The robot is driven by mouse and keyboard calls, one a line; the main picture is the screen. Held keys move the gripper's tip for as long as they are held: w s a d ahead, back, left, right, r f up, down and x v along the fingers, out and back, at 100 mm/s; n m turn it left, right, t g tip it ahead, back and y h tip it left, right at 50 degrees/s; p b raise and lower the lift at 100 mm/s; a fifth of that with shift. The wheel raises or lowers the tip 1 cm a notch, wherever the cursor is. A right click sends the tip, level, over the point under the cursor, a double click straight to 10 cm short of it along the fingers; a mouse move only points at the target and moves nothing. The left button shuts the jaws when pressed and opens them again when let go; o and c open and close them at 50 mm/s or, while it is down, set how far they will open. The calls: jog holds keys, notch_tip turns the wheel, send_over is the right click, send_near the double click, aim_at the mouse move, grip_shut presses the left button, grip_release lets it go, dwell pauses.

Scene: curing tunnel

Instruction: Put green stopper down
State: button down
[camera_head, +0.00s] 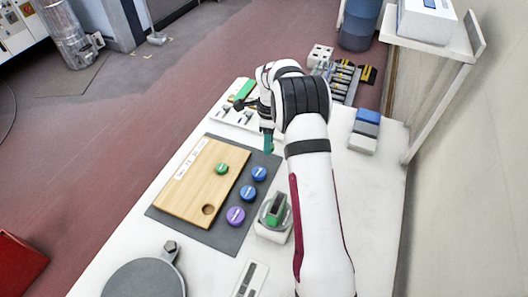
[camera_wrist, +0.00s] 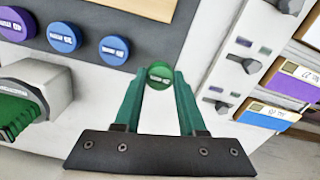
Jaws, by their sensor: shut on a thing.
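A green stopper (camera_wrist: 159,74) is between the tips of my gripper (camera_wrist: 159,80), which is shut on it. In the head view, my gripper's teal fingers (camera_head: 268,141) point down near the far right corner of the grey mat (camera_head: 168,219). Whether the held stopper touches the surface below is unclear. Another green stopper (camera_head: 221,168) sits on the wooden board (camera_head: 190,188), which has an empty round hole near its front. Two blue stoppers (camera_head: 259,173) (camera_head: 248,192) and a purple stopper (camera_head: 236,215) stand in a row on the mat beside the board.
A grey-white device with a green part (camera_head: 275,211) stands right of the purple stopper. A white panel with sliders (camera_wrist: 247,45) and colored boxes (camera_wrist: 268,113) lie to the right in the wrist view. A round grey plate (camera_head: 143,280) is at the front.

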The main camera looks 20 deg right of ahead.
notch_tip(320, 180, down, 4)
jog(key=shift+w+a+f, duration=0.1)
jog(key=shift+c, duration=2.4)
grip_release()
jog(key=shift+f, duration=0.1)
